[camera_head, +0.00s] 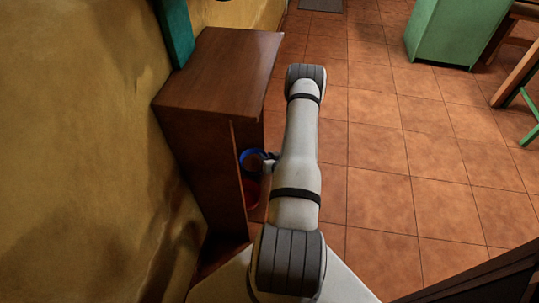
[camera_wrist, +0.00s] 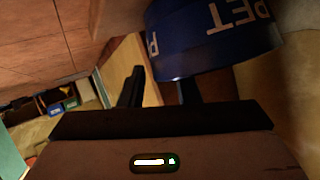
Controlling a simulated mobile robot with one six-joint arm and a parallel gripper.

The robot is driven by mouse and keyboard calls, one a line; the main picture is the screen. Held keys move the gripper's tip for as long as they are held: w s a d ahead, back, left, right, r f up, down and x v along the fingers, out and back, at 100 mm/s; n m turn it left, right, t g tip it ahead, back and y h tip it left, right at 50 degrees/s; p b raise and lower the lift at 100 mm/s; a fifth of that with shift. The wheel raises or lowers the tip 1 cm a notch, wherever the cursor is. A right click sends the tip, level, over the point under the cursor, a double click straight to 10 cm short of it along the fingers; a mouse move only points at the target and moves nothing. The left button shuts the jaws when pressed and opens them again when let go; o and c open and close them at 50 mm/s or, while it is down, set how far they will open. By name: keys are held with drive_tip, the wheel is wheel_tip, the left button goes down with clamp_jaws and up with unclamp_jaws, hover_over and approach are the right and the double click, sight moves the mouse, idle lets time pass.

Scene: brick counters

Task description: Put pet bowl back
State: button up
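A blue pet bowl (camera_head: 249,157) is at the open side of a dark wooden cabinet (camera_head: 219,75) in the head view. In the wrist view the blue bowl (camera_wrist: 205,42) fills the upper right, with white letters reading "PET" on its wall. My gripper (camera_head: 268,162) is right at the bowl's right side. In the wrist view my gripper (camera_wrist: 158,88) has its two dark fingers apart. The left finger shows beside the bowl. The right finger passes behind the bowl's wall, and its tip is hidden. I cannot tell whether the fingers press on the wall.
A red object (camera_head: 252,191) sits below the bowl in the cabinet. A yellow wall (camera_head: 85,120) runs along the left. A green cabinet (camera_head: 450,32) and a wooden table (camera_head: 518,60) stand at the far right. The tiled floor (camera_head: 400,160) right of my arm is clear.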

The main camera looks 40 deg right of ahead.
drive_tip(key=p+v, duration=0.3)
drive_tip(key=v, duration=0.9)
